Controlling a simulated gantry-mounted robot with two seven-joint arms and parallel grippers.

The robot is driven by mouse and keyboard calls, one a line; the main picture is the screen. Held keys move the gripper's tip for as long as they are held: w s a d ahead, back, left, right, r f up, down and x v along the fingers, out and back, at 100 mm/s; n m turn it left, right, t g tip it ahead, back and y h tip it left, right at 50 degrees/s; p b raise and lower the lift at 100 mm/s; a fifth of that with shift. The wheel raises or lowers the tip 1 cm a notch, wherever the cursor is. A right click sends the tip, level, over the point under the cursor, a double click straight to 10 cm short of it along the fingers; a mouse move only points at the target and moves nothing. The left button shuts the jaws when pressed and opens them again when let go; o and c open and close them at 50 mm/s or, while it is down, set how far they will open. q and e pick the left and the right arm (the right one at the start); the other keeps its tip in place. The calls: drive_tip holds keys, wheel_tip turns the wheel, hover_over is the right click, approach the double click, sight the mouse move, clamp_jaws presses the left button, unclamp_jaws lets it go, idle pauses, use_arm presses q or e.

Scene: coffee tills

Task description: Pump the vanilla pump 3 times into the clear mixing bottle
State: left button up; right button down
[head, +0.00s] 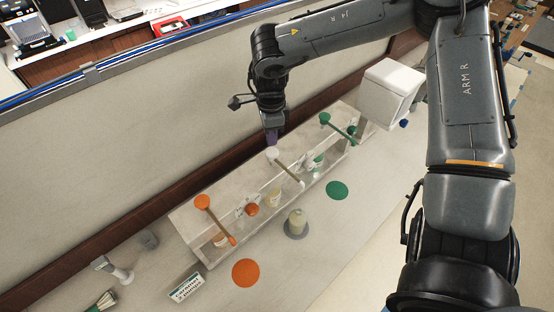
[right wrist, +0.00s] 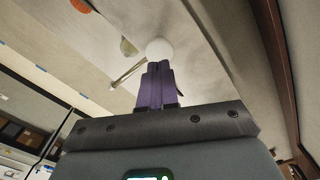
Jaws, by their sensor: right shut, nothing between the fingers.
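Three pumps stand in a long pale rack: one orange-topped (head: 203,202), one white-topped (head: 272,153) in the middle, one green-topped (head: 325,118). I cannot read which is vanilla. My right gripper (head: 271,138) has purple fingers, shut and empty, just above the white pump head. In the right wrist view the round white head (right wrist: 159,50) shows right beyond the fingertips (right wrist: 158,72); I cannot tell if they touch. A pale, see-through bottle (head: 297,222), apparently the mixing bottle, stands upright on a grey round mat in front of the rack. My left gripper is not in view.
An orange disc (head: 245,273) and a green disc (head: 337,190) lie on the counter. A white box (head: 390,92) stands at the rack's right end.

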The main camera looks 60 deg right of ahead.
wheel_tip(320, 180, up, 6)
drive_tip(key=p, duration=0.4)
idle(0.6)
